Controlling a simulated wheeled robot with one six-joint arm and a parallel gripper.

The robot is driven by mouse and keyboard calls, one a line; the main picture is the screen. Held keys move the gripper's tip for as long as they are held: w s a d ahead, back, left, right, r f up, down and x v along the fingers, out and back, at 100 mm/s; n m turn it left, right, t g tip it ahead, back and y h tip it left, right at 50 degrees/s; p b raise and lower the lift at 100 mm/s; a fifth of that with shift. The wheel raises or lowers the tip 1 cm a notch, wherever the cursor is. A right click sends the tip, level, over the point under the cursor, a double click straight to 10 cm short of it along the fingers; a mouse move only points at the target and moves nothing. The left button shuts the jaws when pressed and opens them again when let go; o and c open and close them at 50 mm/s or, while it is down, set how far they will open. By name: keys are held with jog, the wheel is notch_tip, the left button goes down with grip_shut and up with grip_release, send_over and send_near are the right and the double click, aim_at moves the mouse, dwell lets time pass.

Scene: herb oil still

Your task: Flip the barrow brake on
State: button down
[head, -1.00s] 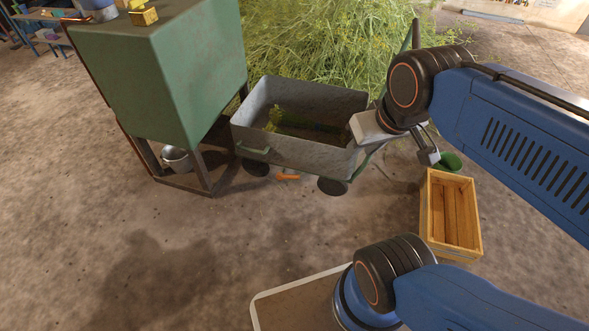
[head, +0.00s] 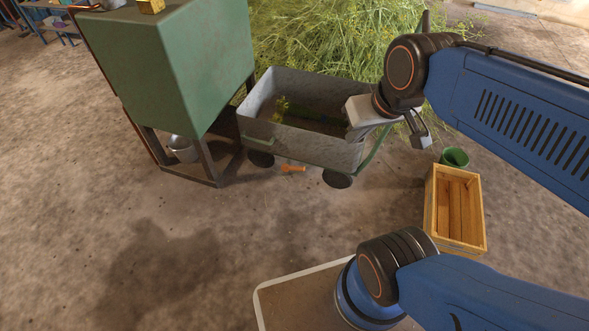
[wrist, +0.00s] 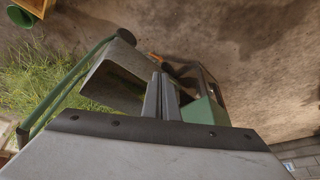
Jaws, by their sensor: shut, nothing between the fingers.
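The barrow (head: 310,143) is a grey metal tub on dark wheels with a green frame, and some green herb lies inside it. A small orange piece (head: 293,168), which looks like the brake lever, shows low by the barrow's near side between the wheels. It is a faint orange spot in the wrist view (wrist: 154,56). My gripper (wrist: 161,92) is shut and empty, its two fingers together over the barrow in the picture. In the head view its pale body hangs at the barrow's right end; the fingertips are hard to make out there. The lever's exact position is unclear.
A green still housing (head: 190,65) on a dark stand is left of the barrow, with a metal bucket (head: 183,148) under it. A cut herb heap (head: 320,40) lies behind. A wooden crate (head: 430,215) and green bucket (head: 455,156) stand at right. Floor in front is clear.

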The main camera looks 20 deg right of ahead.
jog(key=w+a+f+m+t+y, duration=0.1)
jog(key=w+a+f, duration=0.4)
jog(key=w, duration=0.5)
jog(key=w+a+f+m+t, duration=0.1)
jog(key=w+a+f, duration=0.35)
jog(key=w, duration=0.55)
jog(key=w+a+f+m+y, duration=0.1)
jog(key=w+a+f, duration=0.4)
jog(key=w, duration=0.5)
jog(key=w+d+f+m+t+h, duration=0.1)
jog(key=w+f+h, duration=0.25)
jog(key=f, duration=0.85)
jog(key=w+f+m+h, duration=0.2)
jog(key=f+h, duration=0.2)
jog(key=f, duration=0.8)
jog(key=s+d+f+h, duration=0.3)
jog(key=s+f, duration=0.1)
jog(key=f, duration=0.3)
jog(key=shift+s+d+f, duration=0.15)
jog(key=shift+d+f, duration=0.05)
jog(key=shift+f, duration=0.15)
jog(key=shift+h, duration=0.25)
